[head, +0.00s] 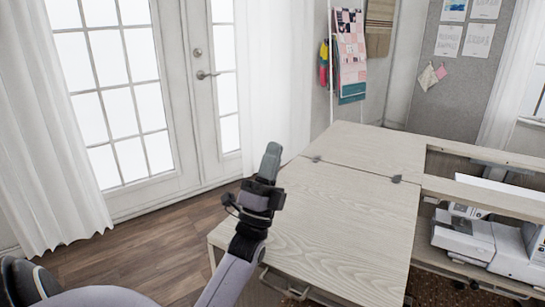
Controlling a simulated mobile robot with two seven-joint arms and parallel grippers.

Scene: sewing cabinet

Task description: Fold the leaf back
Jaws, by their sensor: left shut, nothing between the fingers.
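The sewing cabinet's pale wood top is in the middle and right of the head view. The leaf (335,232) lies flat, level with the rear top panel (375,147). A seam with two dark hinges (396,179) runs between them. My left gripper (271,152) is shut and empty, its fingers pointing up and away near the leaf's left edge. I cannot tell whether it touches the leaf. My right gripper is out of view.
A white sewing machine (463,238) sits in the cabinet opening on the right. White French doors (110,90) and curtains (40,130) stand behind on the left. A fabric rack (349,60) and grey pinboard (458,75) are at the back. The wood floor (120,255) on the left is clear.

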